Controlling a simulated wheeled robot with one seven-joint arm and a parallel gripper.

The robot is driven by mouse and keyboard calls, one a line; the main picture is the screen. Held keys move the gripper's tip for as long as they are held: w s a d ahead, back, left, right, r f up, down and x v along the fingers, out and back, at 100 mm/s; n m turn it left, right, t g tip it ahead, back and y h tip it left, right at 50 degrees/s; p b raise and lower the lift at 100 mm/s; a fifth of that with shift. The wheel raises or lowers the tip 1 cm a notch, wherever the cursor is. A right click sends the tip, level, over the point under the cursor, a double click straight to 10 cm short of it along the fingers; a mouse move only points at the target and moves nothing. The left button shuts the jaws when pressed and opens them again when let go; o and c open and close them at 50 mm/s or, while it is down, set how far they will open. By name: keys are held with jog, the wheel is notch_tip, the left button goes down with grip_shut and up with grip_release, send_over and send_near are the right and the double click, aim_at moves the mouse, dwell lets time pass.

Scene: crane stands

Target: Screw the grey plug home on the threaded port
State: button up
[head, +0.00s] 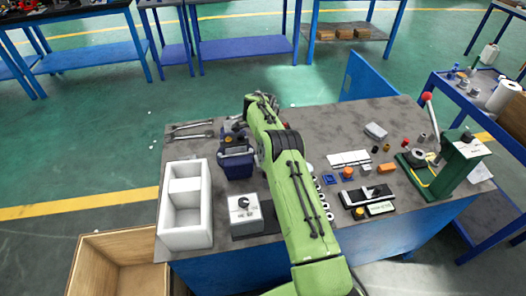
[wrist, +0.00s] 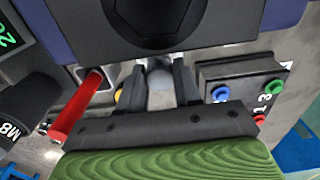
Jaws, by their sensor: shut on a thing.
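In the wrist view my gripper (wrist: 159,88) has its two dark fingers close together on a rounded grey thing that I take for the grey plug (wrist: 160,90). Much of the plug is hidden by the fingers. A large dark part with a hexagonal outline (wrist: 158,18) fills the top of this view, just beyond the fingertips. I cannot make out the threaded port or whether the plug touches it. In the head view my green arm reaches over the bench, and its links hide the gripper and plug.
A block with coloured fittings (wrist: 243,80) stands right of the fingers. A red-handled tool (wrist: 78,108) lies left. On the bench (head: 345,120) are a white two-part tray (head: 185,235), a dark blue box (head: 237,167), a white block with black knob (head: 244,212), and a green lever press (head: 455,165).

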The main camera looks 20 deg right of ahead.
jog(key=m, duration=0.3)
